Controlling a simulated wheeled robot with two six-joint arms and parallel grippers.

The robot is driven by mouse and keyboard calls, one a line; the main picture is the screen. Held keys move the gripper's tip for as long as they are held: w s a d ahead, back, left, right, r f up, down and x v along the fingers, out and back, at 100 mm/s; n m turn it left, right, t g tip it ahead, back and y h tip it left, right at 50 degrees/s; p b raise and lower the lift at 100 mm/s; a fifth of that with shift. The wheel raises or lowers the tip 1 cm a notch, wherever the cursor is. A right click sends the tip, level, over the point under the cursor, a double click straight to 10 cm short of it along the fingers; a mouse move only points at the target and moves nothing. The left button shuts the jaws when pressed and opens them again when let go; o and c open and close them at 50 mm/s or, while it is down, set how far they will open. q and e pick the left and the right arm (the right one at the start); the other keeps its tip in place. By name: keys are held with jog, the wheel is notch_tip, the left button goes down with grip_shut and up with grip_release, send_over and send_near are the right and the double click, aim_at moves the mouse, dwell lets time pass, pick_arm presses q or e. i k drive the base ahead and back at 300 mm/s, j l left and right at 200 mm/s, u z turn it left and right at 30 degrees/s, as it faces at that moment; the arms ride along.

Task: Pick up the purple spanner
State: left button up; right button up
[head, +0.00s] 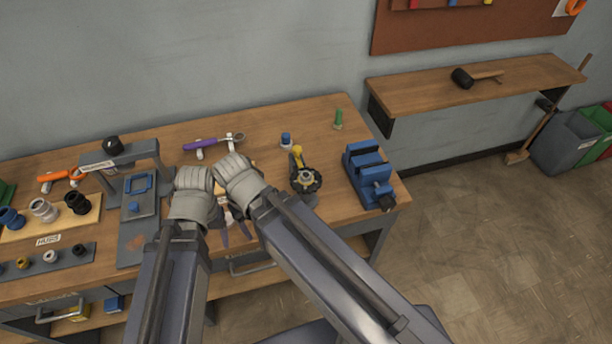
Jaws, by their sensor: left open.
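The purple spanner (203,143) lies across white supports on the bench, towards the wall. Its purple handle points left and its metal head points right. My left gripper (236,230) is low between my two arms, nearer to me than the spanner and apart from it. Its jaws are open, and much of it is covered by my arms. My right arm's wrist is just below the spanner's head in the picture. Its jaws are hidden behind the arm.
A blue vise (367,172) stands at the bench's right end. A dark round fixture (306,180) with a yellow part is right of my arms. A grey press frame (125,155) stands left. An orange tool (62,176) lies far left. A wall shelf (420,90) is right.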

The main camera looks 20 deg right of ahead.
aim_at(212, 140)
jog(key=z, duration=1.85)
jog(key=k+j, duration=0.1)
jog(key=j, duration=0.35)
jog(key=k+j, duration=0.1)
jog(key=j, duration=0.4)
jog(key=k+j, duration=0.1)
jog(key=j, duration=0.35)
jog(key=j+z, duration=0.05)
